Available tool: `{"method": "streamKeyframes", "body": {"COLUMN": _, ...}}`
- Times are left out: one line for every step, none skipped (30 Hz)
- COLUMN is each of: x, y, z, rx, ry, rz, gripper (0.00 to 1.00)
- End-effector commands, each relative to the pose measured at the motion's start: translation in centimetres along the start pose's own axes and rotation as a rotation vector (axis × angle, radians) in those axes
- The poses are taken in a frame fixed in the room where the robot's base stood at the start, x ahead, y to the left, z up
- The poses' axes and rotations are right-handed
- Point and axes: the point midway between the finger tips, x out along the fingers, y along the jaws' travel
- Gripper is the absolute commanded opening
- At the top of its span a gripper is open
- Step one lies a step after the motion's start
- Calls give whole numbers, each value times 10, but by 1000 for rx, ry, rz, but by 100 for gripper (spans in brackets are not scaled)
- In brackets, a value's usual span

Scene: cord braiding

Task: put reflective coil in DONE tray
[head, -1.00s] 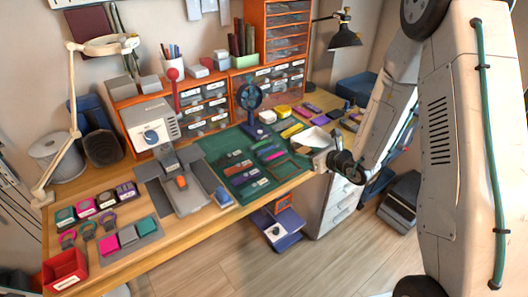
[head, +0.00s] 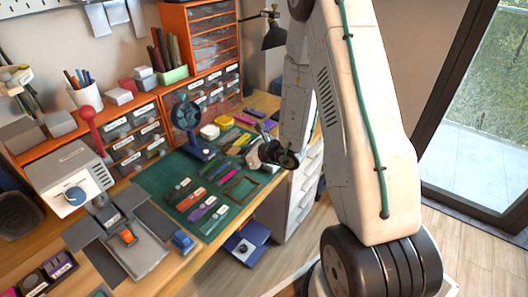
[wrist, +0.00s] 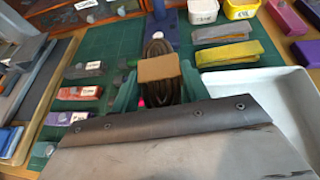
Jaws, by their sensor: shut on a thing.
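My gripper (wrist: 157,92) is shut on a dark, looped coil (wrist: 158,47) with a tan band around it; its green fingers lie on either side of the band. I cannot tell from its colour whether it is reflective. A white tray (wrist: 285,82) lies on the right in the wrist view, close beside the gripper. I see no label on it, and part of it is hidden by my gripper body. In the head view my gripper (head: 275,155) is at the right edge of the bench; the coil is too small to make out there.
A green cutting mat (head: 160,180) carries several labelled strips and a blue wheel-like stand (head: 187,118). Grey (wrist: 222,32) and yellow (wrist: 228,52) bundles lie behind the tray, near small white and yellow tubs. Orange drawer units (head: 140,130) stand along the back.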

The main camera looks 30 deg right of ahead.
Motion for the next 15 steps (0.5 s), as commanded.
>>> {"method": "streamKeyframes", "body": {"x": -23, "y": -14, "z": -14, "rx": 11, "ry": 6, "rz": -23, "gripper": 19}}
{"method": "streamKeyframes", "body": {"x": -36, "y": -19, "z": -21, "rx": 14, "ry": 7, "rz": -31, "gripper": 19}}
{"method": "streamKeyframes", "body": {"x": -53, "y": -25, "z": -31, "rx": 19, "ry": 10, "rz": -41, "gripper": 19}}
{"method": "streamKeyframes", "body": {"x": -66, "y": -29, "z": -37, "rx": 21, "ry": 11, "rz": -48, "gripper": 19}}
{"method": "streamKeyframes", "body": {"x": -78, "y": -32, "z": -44, "rx": 25, "ry": 10, "rz": -54, "gripper": 19}}
{"method": "streamKeyframes", "body": {"x": -94, "y": -34, "z": -52, "rx": 29, "ry": 10, "rz": -62, "gripper": 19}}
{"method": "streamKeyframes", "body": {"x": -105, "y": -36, "z": -57, "rx": 33, "ry": 9, "rz": -69, "gripper": 19}}
{"method": "streamKeyframes", "body": {"x": -116, "y": -37, "z": -62, "rx": 38, "ry": 7, "rz": -75, "gripper": 19}}
{"method": "streamKeyframes", "body": {"x": -129, "y": -38, "z": -68, "rx": 41, "ry": 3, "rz": -82, "gripper": 19}}
{"method": "streamKeyframes", "body": {"x": -138, "y": -38, "z": -71, "rx": 45, "ry": 1, "rz": -86, "gripper": 19}}
{"method": "streamKeyframes", "body": {"x": -146, "y": -38, "z": -75, "rx": 49, "ry": -1, "rz": -91, "gripper": 19}}
{"method": "streamKeyframes", "body": {"x": -155, "y": -37, "z": -78, "rx": 51, "ry": -4, "rz": -95, "gripper": 19}}
{"method": "streamKeyframes", "body": {"x": -160, "y": -36, "z": -80, "rx": 53, "ry": -7, "rz": -99, "gripper": 19}}
{"method": "streamKeyframes", "body": {"x": -165, "y": -36, "z": -82, "rx": 55, "ry": -9, "rz": -100, "gripper": 19}}
{"method": "streamKeyframes", "body": {"x": -171, "y": -35, "z": -84, "rx": 58, "ry": -12, "rz": -104, "gripper": 19}}
